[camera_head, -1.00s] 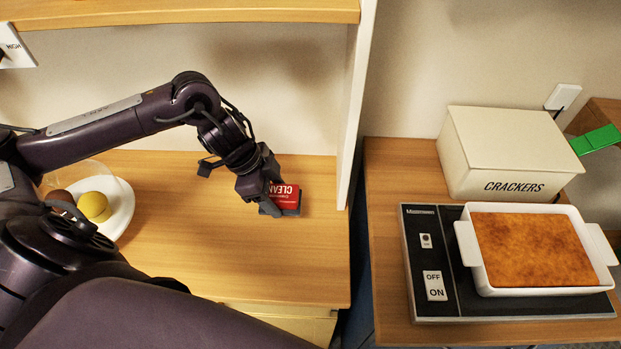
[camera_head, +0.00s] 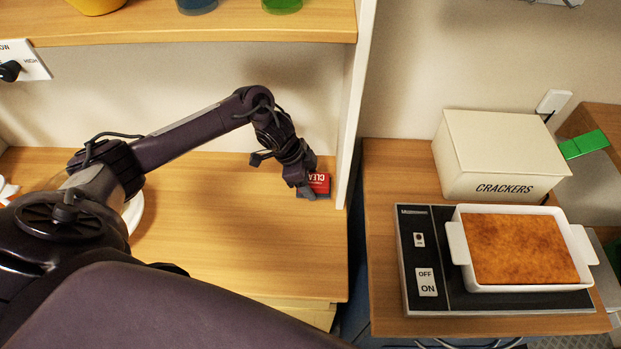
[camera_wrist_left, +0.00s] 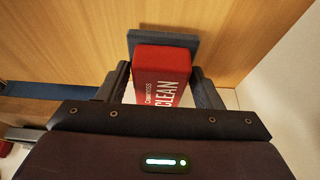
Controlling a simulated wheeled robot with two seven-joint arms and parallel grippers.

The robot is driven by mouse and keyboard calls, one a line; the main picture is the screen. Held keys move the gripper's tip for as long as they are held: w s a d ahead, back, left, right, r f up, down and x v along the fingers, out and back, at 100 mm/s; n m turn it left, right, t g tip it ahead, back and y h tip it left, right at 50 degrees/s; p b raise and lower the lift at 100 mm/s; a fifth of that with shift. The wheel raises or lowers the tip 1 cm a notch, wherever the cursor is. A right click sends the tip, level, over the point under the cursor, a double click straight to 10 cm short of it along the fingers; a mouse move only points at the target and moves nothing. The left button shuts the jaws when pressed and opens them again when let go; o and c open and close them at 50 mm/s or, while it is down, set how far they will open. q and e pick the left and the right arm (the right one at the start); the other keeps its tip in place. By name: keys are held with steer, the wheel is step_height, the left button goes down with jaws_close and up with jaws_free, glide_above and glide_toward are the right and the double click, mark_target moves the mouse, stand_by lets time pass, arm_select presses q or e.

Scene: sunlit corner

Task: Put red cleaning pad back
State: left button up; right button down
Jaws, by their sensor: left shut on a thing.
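The red cleaning pad (camera_head: 320,182), with a dark grey layer and white "CLEAN" lettering, is at the right end of the wooden shelf, close to the white upright panel. My left gripper (camera_head: 308,190) is shut on it and partly covers it. In the left wrist view the red pad (camera_wrist_left: 163,75) sits between the two fingers (camera_wrist_left: 163,88), its grey layer (camera_wrist_left: 163,38) at the far side. I cannot tell whether the pad touches the shelf. My right gripper is not in view.
The white upright panel (camera_head: 354,110) stands just right of the gripper. An upper shelf (camera_head: 200,28) carries cups. A white plate (camera_head: 135,212) is partly hidden behind my left arm. The cracker box (camera_head: 500,155) and a baking dish (camera_head: 460,245) on a hotplate stand at right. The shelf middle is clear.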

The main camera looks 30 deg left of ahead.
arm_select(q)
steer(key=shift+w+f+p, duration=0.2)
steer(key=shift+f+p, duration=0.05)
steer(key=shift+p, duration=0.05)
steer(key=shift+f, duration=0.25)
steer(key=shift+f, duration=0.2)
steer(key=o, duration=0.9)
